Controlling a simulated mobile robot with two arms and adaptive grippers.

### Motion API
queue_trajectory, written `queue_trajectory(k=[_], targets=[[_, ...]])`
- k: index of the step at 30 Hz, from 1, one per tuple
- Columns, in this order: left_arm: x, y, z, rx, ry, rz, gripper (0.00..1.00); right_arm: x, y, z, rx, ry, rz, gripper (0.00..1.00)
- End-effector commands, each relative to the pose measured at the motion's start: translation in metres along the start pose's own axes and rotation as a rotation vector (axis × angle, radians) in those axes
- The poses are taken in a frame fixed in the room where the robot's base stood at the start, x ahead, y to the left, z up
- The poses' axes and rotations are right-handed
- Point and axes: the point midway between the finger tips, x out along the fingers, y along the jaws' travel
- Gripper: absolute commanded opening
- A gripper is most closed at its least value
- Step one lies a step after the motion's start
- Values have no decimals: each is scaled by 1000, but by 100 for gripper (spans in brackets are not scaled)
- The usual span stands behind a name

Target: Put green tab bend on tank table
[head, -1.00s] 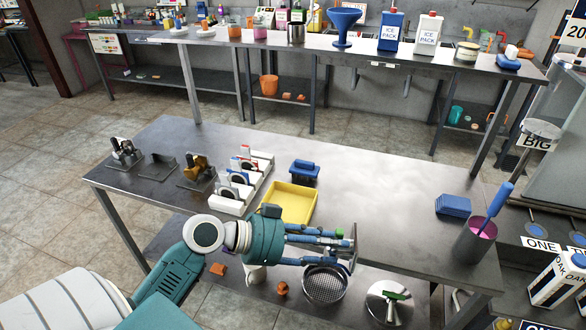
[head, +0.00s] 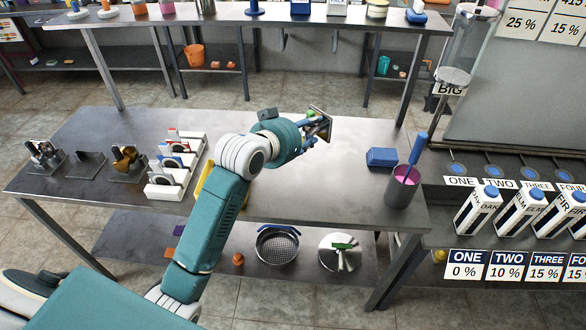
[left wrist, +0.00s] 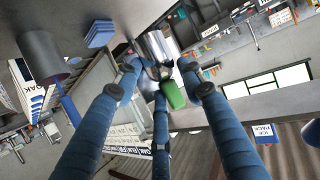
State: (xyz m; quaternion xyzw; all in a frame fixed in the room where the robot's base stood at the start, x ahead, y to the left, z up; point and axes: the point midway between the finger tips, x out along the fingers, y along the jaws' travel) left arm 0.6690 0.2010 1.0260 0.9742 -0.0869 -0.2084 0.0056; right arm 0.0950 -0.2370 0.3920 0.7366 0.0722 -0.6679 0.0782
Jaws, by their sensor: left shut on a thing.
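My left gripper (head: 318,126) is shut on the green tab bend (left wrist: 158,48), a shiny metal piece with a green tab (left wrist: 174,95). In the left wrist view the finger tips close around it. In the head view its green part (head: 309,113) shows small at the gripper, and the fingers partly hide the rest. The gripper is over the back right part of the middle steel table (head: 300,190); I cannot tell its height above the top. Which table is the tank table is not labelled. My right gripper is not in view.
A blue block (head: 382,157) and a grey cup (head: 402,190) with pink contents stand at the table's right. White racks (head: 168,182) and small stands are on the left. My arm partly hides a yellow tray (head: 206,190). Labelled cartons (head: 478,210) stand at right. The back right tabletop is clear.

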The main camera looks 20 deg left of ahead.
Motion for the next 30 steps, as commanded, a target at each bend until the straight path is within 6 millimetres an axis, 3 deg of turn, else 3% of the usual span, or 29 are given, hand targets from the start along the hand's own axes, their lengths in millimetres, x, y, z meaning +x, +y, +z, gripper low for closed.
queue_trajectory(k=[6,12,20,26,30], targets=[[24,-3,55,-2,-3,0,0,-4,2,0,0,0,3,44],[42,-5,95,0,0,0,0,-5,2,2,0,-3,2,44],[52,-7,116,1,4,-1,0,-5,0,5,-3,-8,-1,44],[64,-8,144,0,2,-1,0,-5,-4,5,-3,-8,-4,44],[67,-8,150,1,6,-1,0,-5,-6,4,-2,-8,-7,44]])
